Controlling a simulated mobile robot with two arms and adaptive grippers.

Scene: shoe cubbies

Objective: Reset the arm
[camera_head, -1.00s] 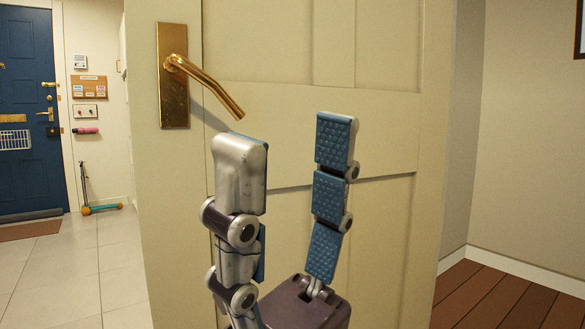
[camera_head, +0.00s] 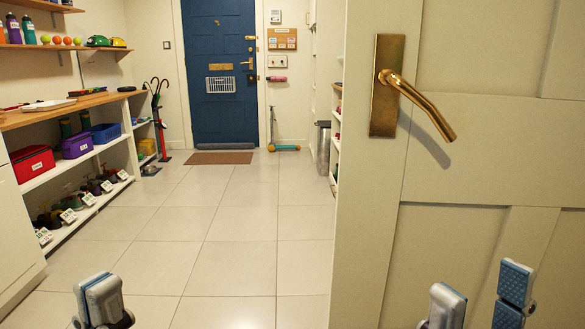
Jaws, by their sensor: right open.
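My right gripper (camera_head: 481,289) is at the bottom right in the head view, in front of the cream door (camera_head: 490,160). Its two fingers stand upright and apart, with blue pads and nothing between them. It is below and to the right of the brass door handle (camera_head: 420,104), clear of it. My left gripper (camera_head: 101,298) is at the bottom left, over the tiled floor. Only its upper finger parts show, close together; its lower part is cut off by the frame, and I cannot tell its opening.
A shoe shelf (camera_head: 95,150) with bins and shoes lines the left wall. The tiled floor (camera_head: 235,225) is clear up to the blue front door (camera_head: 219,110) and its brown mat (camera_head: 220,157). A scooter (camera_head: 284,147) and grey bin (camera_head: 322,148) stand at the back right.

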